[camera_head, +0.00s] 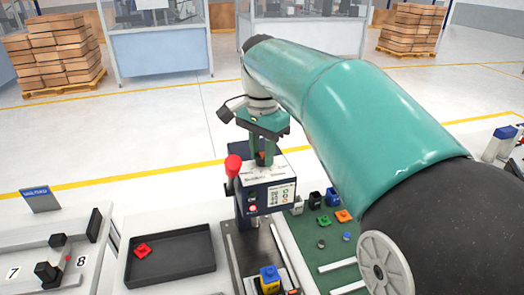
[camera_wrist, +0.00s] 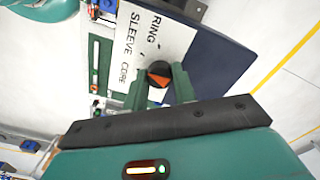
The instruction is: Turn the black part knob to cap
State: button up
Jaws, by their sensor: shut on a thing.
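The black knob (camera_wrist: 158,72) with an orange marking sits on the white top panel (camera_wrist: 128,45) of a dark blue machine box. In the wrist view the panel text reads "RING" and "SLEEVE CORE"; I cannot see the word "CAP", and other lettering may be hidden by my gripper. My gripper (camera_wrist: 159,87) is shut on the knob, with one green finger on each side. In the head view my gripper (camera_head: 263,156) points down onto the top of the machine box (camera_head: 266,190), and the knob is mostly hidden between the fingers.
A red-topped lever (camera_head: 233,165) stands just left of my gripper. A black tray (camera_head: 172,258) with a red part lies left of the box. A green board (camera_head: 308,262) with several small coloured parts lies right. A blue and yellow part (camera_head: 269,278) sits in front.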

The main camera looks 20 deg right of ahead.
jog(key=n, duration=0.4)
jog(key=shift+d, duration=0.1)
jog(key=n, duration=0.7)
jog(key=shift+n, duration=0.4)
jog(key=shift+r+n, duration=0.1)
jog(key=shift+n, duration=1.9)
jog(key=o, duration=1)
